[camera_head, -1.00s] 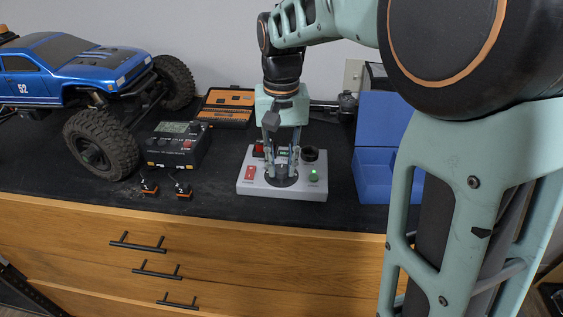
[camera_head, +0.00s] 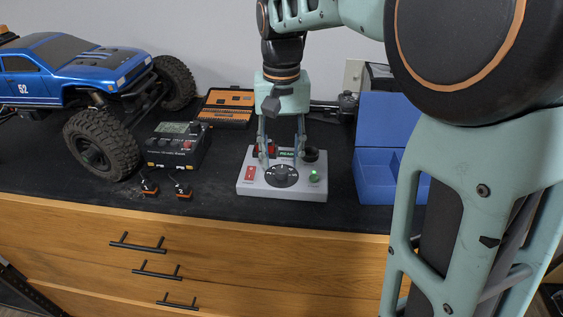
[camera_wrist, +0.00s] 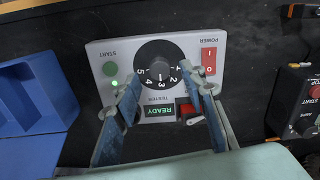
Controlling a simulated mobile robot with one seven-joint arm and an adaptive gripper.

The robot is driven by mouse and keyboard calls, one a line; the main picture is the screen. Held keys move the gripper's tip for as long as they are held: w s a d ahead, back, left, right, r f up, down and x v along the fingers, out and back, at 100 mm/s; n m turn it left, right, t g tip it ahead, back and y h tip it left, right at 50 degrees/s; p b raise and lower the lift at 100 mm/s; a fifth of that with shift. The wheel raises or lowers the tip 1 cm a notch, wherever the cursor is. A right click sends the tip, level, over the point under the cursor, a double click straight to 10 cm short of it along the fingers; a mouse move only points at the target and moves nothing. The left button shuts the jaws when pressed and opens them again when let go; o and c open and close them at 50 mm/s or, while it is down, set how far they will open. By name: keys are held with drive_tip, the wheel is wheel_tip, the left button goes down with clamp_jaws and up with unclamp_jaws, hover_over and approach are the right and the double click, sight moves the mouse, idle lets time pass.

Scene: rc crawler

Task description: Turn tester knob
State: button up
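The tester (camera_head: 245,187) is a light grey box on the black worktop. A small green light glows by the start button. My gripper (camera_head: 282,155) is open and empty above the tester, its fingers spread wide and apart from the knob. In the wrist view, the fingers (camera_wrist: 160,82) flank the knob and display.
A blue crawler truck (camera_head: 75,70) stands at the left. A black device (camera_head: 176,147), two small orange-and-black parts (camera_head: 182,191) and an orange-trimmed case (camera_head: 227,107) lie left of the tester. A blue open box (camera_head: 378,175) stands close on the right.

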sight(282, 169)
wheel_tip(282, 169, up, 10)
drive_tip(key=shift+f, duration=0.25)
